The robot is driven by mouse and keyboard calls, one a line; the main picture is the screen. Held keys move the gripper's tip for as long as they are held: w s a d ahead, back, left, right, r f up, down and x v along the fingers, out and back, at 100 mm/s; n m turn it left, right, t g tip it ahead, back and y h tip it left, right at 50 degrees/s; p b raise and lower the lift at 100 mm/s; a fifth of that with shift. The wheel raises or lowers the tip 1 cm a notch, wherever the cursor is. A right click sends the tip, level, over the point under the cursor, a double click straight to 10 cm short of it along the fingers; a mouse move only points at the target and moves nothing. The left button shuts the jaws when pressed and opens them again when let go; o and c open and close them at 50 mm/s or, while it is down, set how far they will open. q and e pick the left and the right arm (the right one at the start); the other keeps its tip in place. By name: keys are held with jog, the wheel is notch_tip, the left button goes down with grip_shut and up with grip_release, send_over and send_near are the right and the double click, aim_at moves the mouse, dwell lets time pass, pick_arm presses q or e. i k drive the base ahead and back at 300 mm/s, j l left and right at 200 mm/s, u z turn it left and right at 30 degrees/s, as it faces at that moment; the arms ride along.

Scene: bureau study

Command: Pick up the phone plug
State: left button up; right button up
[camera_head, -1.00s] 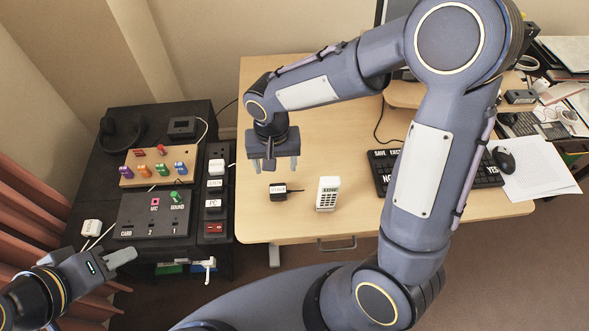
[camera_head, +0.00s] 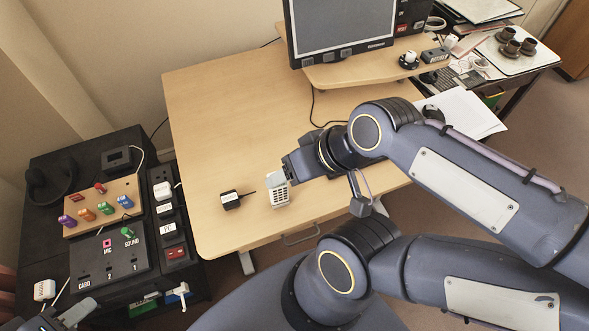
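A small black plug (camera_head: 230,200) with a white label and a short dark cord lies on the desk near its left front; the label is too small to read, so I cannot tell whether it is the phone plug. A white handset with a keypad (camera_head: 279,195) stands to its right. My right gripper (camera_head: 285,178) is at the handset's upper end, seen edge-on, and hides part of it. I cannot tell whether it touches the handset or how wide it is. My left gripper (camera_head: 66,315) is at the bottom left corner, mostly cut off, away from the desk.
The desk (camera_head: 215,120) is clear behind the plug. A black side cabinet at left bears a wooden peg panel (camera_head: 102,206), a socket panel (camera_head: 110,262) and a power strip (camera_head: 170,229) with labelled plugs. A monitor (camera_head: 340,28) stands on a raised shelf (camera_head: 375,68).

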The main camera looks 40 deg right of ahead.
aim_at(45, 290)
jog(key=u, duration=1.35)
